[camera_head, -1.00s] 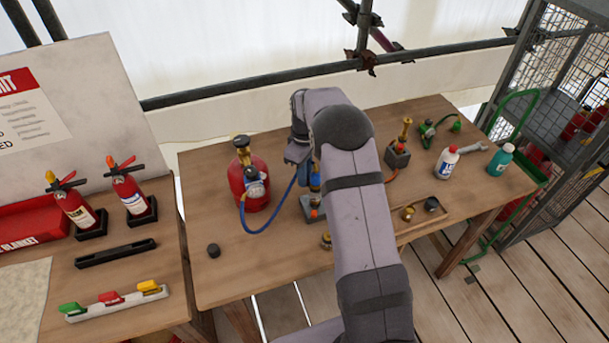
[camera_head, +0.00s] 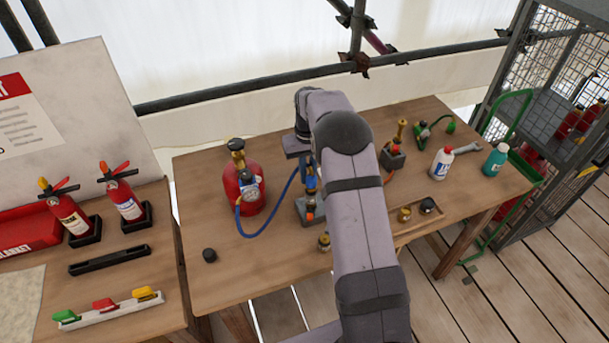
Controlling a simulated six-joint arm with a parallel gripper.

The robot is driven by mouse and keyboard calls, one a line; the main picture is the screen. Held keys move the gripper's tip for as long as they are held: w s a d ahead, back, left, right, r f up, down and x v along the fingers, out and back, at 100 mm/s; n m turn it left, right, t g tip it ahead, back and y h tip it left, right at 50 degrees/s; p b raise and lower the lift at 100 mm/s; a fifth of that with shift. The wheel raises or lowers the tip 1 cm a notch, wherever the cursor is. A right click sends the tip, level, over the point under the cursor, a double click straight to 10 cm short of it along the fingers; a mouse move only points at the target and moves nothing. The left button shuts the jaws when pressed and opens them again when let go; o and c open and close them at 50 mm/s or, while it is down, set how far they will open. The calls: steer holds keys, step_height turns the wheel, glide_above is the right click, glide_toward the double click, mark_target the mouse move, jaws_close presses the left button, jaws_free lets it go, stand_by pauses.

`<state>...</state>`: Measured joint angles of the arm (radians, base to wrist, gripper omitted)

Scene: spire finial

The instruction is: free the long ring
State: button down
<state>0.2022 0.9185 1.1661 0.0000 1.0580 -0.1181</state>
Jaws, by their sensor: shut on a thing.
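My gripper (camera_head: 300,152) is at the bench's middle, just above an upright blue-and-brass fitting (camera_head: 311,180). The fitting stands on a grey block (camera_head: 306,211) with an orange part low on its front. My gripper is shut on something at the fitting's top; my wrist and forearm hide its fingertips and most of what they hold. I cannot make out the long ring as a separate piece. A blue hose (camera_head: 266,228) runs from the red gas cylinder (camera_head: 241,186) towards the fitting.
On the wooden bench (camera_head: 225,275), a black cap (camera_head: 210,255) lies front left and a small brass piece (camera_head: 324,242) near the block.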

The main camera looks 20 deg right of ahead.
steer(key=m, duration=0.2)
steer(key=d+m, duration=0.1)
steer(key=m, duration=0.2)
steer(key=shift+s+d+m, duration=0.2)
steer(key=shift+d+m, duration=0.1)
steer(key=shift+d, duration=0.1)
stand_by(0.4)
steer(key=c, duration=1.8)
jaws_free()
steer(key=shift+o, duration=0.2)
step_height(320, 180, up, 8)
steer(key=b, duration=0.2)
steer(key=shift+f+b, duration=0.25)
steer(key=shift+b, duration=0.1)
steer(key=shift+s, duration=0.1)
